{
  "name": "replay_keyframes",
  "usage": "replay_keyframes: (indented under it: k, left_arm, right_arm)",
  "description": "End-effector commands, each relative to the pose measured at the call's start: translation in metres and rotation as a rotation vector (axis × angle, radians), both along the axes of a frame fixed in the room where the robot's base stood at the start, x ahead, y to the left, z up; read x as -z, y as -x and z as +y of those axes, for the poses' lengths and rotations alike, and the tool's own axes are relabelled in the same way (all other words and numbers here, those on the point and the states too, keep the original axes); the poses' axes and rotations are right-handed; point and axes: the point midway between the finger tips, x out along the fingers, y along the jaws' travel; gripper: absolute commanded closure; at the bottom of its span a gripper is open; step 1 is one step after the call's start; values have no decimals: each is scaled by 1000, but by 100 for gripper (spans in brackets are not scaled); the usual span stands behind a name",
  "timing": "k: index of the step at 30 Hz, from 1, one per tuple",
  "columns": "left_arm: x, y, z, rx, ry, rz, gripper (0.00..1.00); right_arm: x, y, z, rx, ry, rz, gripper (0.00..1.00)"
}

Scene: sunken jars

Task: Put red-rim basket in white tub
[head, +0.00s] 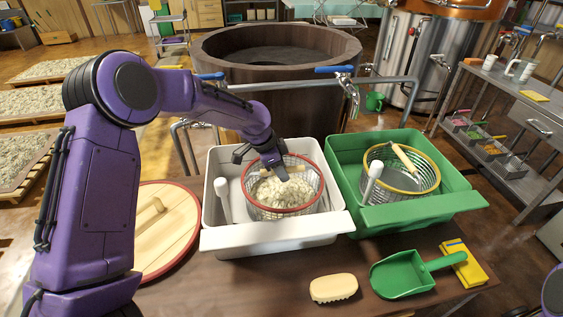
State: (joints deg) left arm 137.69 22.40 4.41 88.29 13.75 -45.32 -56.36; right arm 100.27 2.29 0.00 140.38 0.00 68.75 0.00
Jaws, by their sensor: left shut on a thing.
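The red-rim basket (285,210) is a wire basket with pale grains inside. It appears within the walls of the white tub (268,238). Whether its base touches the tub floor is hidden. My left gripper (277,171) comes down from above and is shut on the basket's wooden handle, near the far side of the rim. The basket looks about level. My right gripper is not in view; only a bit of my purple arm shows at the lower right edge.
A green tub (425,209) stands right of the white tub, holding a yellow-rim basket (409,187). A round wooden lid (178,245), a brush (333,288), a green scoop (405,275) and a yellow sponge (464,264) lie around. A faucet (351,92) stands behind.

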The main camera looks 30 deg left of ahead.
Motion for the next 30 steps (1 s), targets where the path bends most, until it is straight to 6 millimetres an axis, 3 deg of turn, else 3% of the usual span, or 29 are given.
replay_keyframes:
  k: [8, 9, 10, 11, 20, 23, 30]
  left_arm:
    - [6, -1, 0, -1, 0, -5, 100]
    - [9, 0, 0, 0, -1, 1, 60]
    - [9, 0, 0, 0, -1, 1, 50]
    - [8, 0, 0, 0, -1, 1, 47]
    - [5, 0, 1, 0, 0, -1, 47]
    - [-8, 3, 5, 0, 0, -4, 47]
    - [-65, 17, 23, 1, 1, -5, 47]
  right_arm:
    - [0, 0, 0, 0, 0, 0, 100]
    - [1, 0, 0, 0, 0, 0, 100]
    - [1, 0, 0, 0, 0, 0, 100]
    - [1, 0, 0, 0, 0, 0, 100]
    - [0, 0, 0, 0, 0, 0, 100]
    - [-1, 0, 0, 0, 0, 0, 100]
    - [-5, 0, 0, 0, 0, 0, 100]
